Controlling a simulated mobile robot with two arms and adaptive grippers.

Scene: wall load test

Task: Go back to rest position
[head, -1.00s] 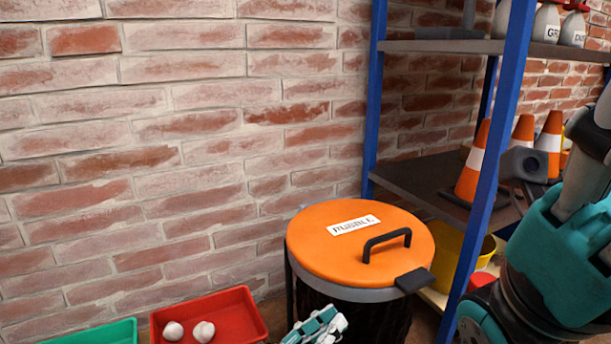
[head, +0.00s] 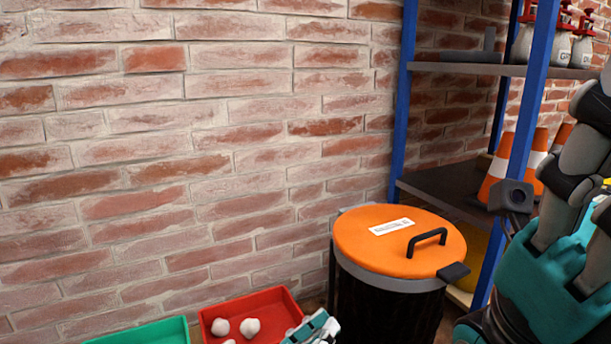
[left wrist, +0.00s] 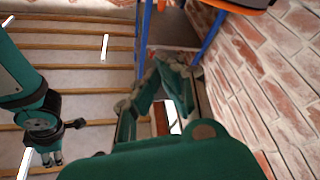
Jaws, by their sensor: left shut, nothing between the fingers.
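My left gripper (head: 318,330) shows at the bottom edge of the head view, in front of the red bin's right end and left of the orange-lidded barrel. In the left wrist view its teal fingers (left wrist: 166,68) come together, shut and empty. My right gripper (left wrist: 52,158) shows small at the lower left of the left wrist view, hanging below a teal and dark arm. Its fingers are too small to tell open from shut. In the head view a teal and grey arm of mine fills the lower right.
A red bin (head: 290,305) with several white lumps stands beside a green bin (head: 170,334) along the brick wall (head: 200,130). A barrel with an orange lid (head: 375,250) stands near a blue-framed shelf (head: 532,100) holding orange cones (head: 497,172) and white bottles.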

